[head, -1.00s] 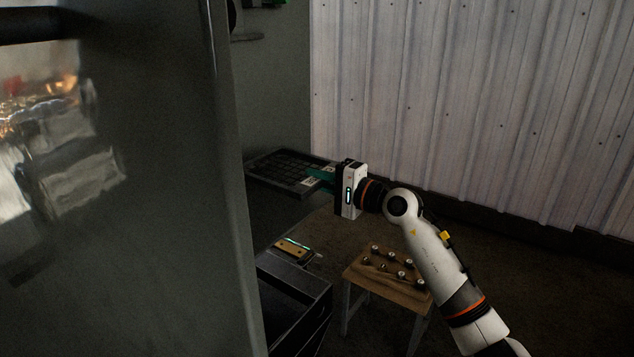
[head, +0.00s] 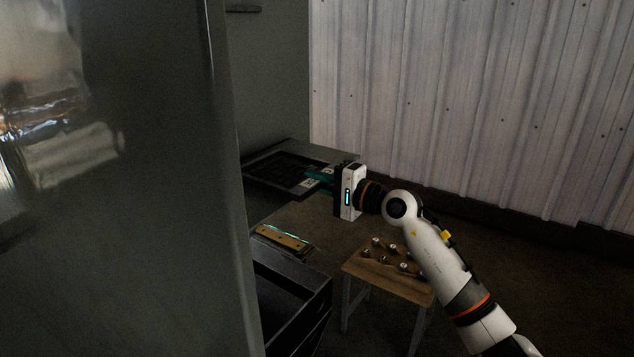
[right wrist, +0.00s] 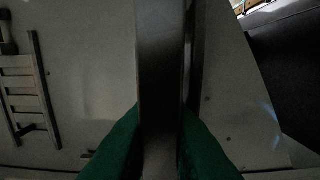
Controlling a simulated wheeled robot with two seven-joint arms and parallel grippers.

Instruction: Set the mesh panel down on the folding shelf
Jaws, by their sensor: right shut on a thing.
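My right gripper (head: 318,180) is shut on the near right edge of the mesh panel (head: 268,182), a dark flat frame held about level beside the grey enclosure wall. In the right wrist view the panel (right wrist: 162,70) shows edge-on between the green fingers of my right gripper (right wrist: 160,140). A second thin dark edge runs close along its right side there. I cannot clearly tell the folding shelf apart from the dark panel, nor whether the two touch. My left gripper is out of view.
A large grey door (head: 150,230) blocks the left side. Below the panel are an open black drawer (head: 300,310) and a tan plate with a greenish strip (head: 283,238). A small wooden stool (head: 400,285) holds several knobs. A corrugated wall (head: 470,100) stands behind.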

